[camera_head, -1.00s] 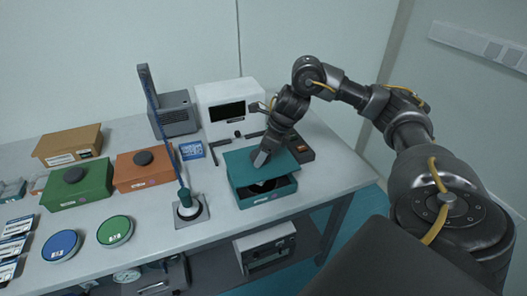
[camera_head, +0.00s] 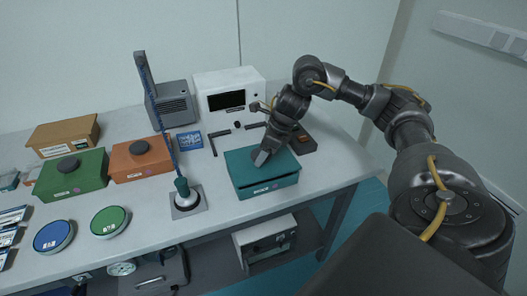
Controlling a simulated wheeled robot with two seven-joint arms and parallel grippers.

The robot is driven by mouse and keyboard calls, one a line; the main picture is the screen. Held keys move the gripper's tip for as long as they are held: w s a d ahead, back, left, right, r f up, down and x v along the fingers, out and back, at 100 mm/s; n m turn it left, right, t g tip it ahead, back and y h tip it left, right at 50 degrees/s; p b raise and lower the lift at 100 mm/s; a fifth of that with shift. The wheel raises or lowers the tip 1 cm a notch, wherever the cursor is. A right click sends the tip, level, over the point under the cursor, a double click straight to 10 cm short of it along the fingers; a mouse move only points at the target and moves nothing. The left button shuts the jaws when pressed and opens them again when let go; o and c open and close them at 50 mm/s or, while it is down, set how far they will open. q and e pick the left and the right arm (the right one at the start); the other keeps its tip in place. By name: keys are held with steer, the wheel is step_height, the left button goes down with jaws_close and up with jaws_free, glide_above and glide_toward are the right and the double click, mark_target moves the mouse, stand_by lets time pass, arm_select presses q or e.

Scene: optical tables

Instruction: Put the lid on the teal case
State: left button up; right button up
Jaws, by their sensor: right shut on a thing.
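The teal case (camera_head: 268,190) stands on the table in front of the white instrument. Its teal lid (camera_head: 242,160) lies over the top of the case and covers the opening; whether it is fully seated I cannot tell. My right gripper (camera_head: 262,158) points down at the middle of the lid and is shut on it, most likely on its knob, which the gripper hides. My left gripper is not in view.
A soldering-iron-like tool in a stand (camera_head: 184,195) is left of the case. A green box (camera_head: 72,176) and an orange box (camera_head: 140,160) stand farther left, with round blue (camera_head: 53,236) and green (camera_head: 109,221) discs in front. A dark device (camera_head: 301,142) sits behind right.

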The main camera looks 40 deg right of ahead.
steer(key=shift+f+b, duration=0.65)
steer(key=shift+f, duration=0.15)
stand_by(1.2)
steer(key=o, duration=1.2)
steer(key=shift+c, duration=0.2)
steer(key=p+v, duration=0.3)
steer(key=v, duration=0.7)
steer(key=shift+r, duration=0.4)
